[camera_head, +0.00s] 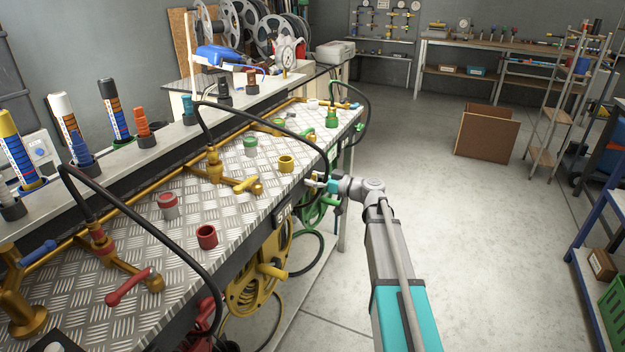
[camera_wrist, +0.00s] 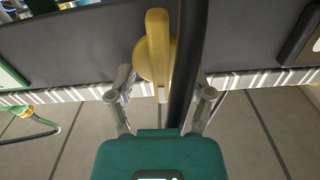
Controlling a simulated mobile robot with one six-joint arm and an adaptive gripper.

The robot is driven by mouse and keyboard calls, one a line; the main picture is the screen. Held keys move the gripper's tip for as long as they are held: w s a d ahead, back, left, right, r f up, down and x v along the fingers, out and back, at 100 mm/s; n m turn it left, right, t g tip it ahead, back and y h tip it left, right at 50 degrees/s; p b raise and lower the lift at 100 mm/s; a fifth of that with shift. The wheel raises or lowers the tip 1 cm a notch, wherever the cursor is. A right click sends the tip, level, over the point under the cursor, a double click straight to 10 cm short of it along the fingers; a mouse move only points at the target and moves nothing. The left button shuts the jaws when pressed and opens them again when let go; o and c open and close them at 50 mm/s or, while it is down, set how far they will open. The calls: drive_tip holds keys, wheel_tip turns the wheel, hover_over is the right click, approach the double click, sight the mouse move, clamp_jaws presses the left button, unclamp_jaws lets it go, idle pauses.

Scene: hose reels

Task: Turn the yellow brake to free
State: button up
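The yellow brake (camera_wrist: 157,45) shows in the wrist view as a long lever on a round yellow hub, mounted on a dark panel. Its lever runs nearly up and down in that view. My gripper (camera_wrist: 163,86) is open, with one finger on each side of the lever's lower end; whether either touches it I cannot tell. A black hose crosses just right of the lever, also between the fingers. In the head view my gripper (camera_head: 313,182) is at the bench's front edge, and I cannot make out the brake there. The yellow reel (camera_head: 258,275) hangs below the bench.
A black hose (camera_head: 262,117) arches over the bench top (camera_head: 230,209) and down near my gripper. A yellow valve (camera_head: 235,184), a yellow cup (camera_head: 286,163) and a red cup (camera_head: 207,236) stand on top. Green hose (camera_head: 318,213) hangs below.

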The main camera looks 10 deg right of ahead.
drive_tip(key=c, duration=0.7)
drive_tip(key=shift+n, duration=0.3)
drive_tip(key=shift+s, duration=0.1)
clamp_jaws()
drive_tip(key=o, duration=1.1)
unclamp_jaws()
drive_tip(key=v, duration=1.1)
drive_tip(key=shift+s+d, duration=0.2)
drive_tip(key=shift+d, duration=0.15)
